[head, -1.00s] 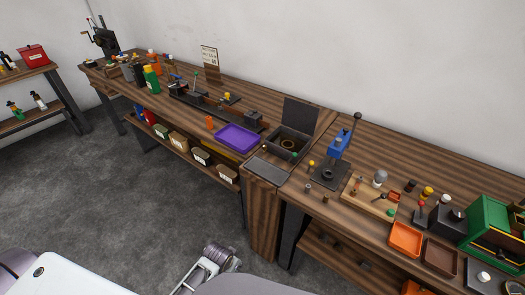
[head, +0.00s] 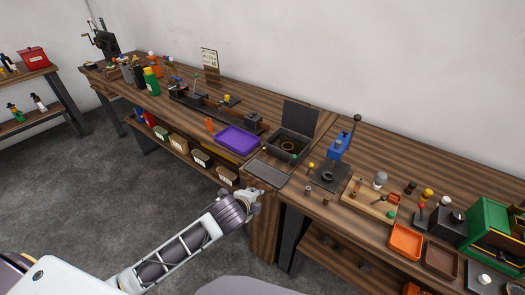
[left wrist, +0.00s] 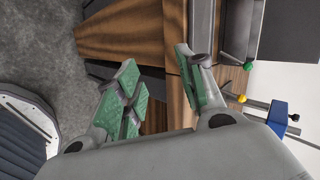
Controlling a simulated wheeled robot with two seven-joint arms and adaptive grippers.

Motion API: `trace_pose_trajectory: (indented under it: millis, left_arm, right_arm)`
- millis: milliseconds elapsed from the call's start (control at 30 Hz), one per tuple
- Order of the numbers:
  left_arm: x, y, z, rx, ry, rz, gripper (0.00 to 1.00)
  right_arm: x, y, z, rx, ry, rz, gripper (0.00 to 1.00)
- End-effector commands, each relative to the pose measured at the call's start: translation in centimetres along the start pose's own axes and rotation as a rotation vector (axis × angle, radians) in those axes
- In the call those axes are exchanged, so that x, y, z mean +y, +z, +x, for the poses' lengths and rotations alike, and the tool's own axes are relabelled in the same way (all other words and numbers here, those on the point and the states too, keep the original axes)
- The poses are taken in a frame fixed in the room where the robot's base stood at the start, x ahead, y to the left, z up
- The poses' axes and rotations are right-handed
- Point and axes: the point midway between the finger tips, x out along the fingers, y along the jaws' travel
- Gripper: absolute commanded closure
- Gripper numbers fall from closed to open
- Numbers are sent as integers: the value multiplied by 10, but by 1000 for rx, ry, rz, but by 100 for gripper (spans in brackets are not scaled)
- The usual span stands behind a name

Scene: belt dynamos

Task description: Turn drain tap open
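The drain tap cannot be told for certain. A dark open box (head: 290,143) with a raised lid stands at the middle of the benches, and small knobs are around it. In the left wrist view a green knob (left wrist: 248,66) sits on a short grey stem, with a yellow knob (left wrist: 242,99) nearby. My left gripper (head: 256,194) is at the front edge of the bench, below and in front of the box. In the left wrist view its green-padded fingers (left wrist: 155,57) are apart with nothing held between them. My right gripper is not in view.
A grey plate (head: 270,172) lies in front of the box. A purple tray (head: 237,139) is to its left. A blue lever press (head: 338,147) stands to the right, beside a wooden board and an orange tray (head: 406,241). Bins (head: 201,158) fill the lower shelf.

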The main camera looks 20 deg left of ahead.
Motion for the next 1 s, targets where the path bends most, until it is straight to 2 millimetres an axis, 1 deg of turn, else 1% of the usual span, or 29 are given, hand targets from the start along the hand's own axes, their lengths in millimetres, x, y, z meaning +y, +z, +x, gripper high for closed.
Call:
trace_pose_trajectory:
  millis: [33, 100, 267, 433, 567, 800, 900, 1000]
  left_arm:
    - [-10, 0, 1, 0, -28, 84, 61]
    - [-22, -1, 3, 2, -65, 206, 61]
    - [-45, -1, 8, -9, -142, 482, 61]
    - [-68, 5, 15, -42, -214, 775, 61]
    - [-84, 14, 21, -79, -260, 996, 61]
    - [-111, 39, 31, -169, -317, 1384, 61]
    - [-119, 48, 34, -201, -329, 1503, 61]
    - [-124, 55, 35, -221, -334, 1579, 61]
  right_arm:
    - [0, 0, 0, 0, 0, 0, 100]
    - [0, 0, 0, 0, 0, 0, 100]
    - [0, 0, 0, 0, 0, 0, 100]
    - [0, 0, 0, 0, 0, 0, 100]
    - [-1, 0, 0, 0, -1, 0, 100]
    - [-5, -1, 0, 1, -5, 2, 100]
    - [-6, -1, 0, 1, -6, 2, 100]
    - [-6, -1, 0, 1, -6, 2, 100]
